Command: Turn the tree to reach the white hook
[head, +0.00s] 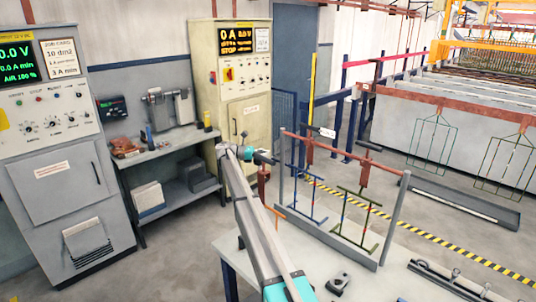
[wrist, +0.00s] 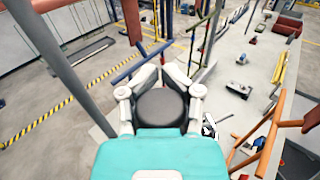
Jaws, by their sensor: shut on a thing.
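The rack tree (head: 298,188) with blue bars hangs in the grey frame in the head view, and a blue bar (wrist: 128,69) of it crosses by my fingertips in the wrist view. My gripper (head: 268,158) is at the upper left of the frame. In the wrist view, my gripper (wrist: 166,70) has its fingers drawn together at the blue bar, apparently shut on a part of the tree. The exact contact is hidden. I cannot make out a white hook for certain in either view.
The grey frame post (head: 395,222) stands right of a green-barred tree (head: 352,215). Control cabinets (head: 242,85) stand behind on the left.

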